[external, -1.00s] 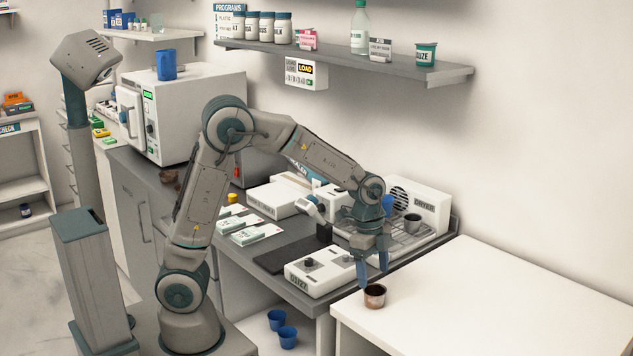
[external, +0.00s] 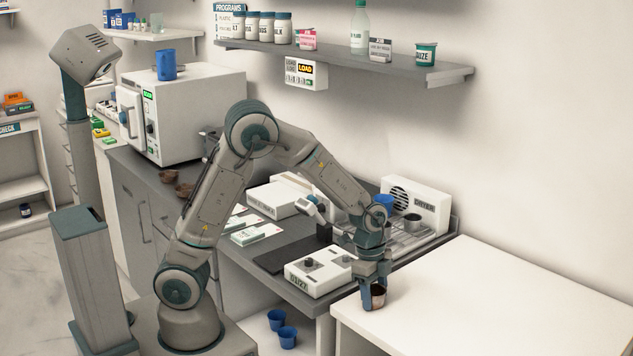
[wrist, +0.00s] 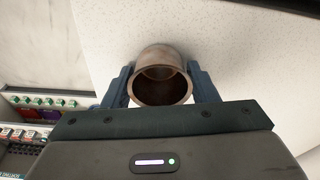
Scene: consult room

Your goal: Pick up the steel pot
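A small brown-stained metal pot (external: 378,297) stands upright near the corner of the white table (external: 480,300). In the wrist view the pot (wrist: 162,78) sits between the two blue fingers, its dark round mouth facing the camera. My gripper (external: 375,284) is low over the table, one finger on each side of the pot. The fingers look as wide apart as before, and any gap to the pot's wall is very small. A cleaner grey metal pot (external: 413,223) stands on the rack by the dryer (external: 428,207).
The white box with knobs (external: 320,270) is close left of my gripper on the grey counter. A blue cup (external: 383,203) stands behind my wrist. Two blue cups (external: 287,337) are below the counter. The white table is clear to the right.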

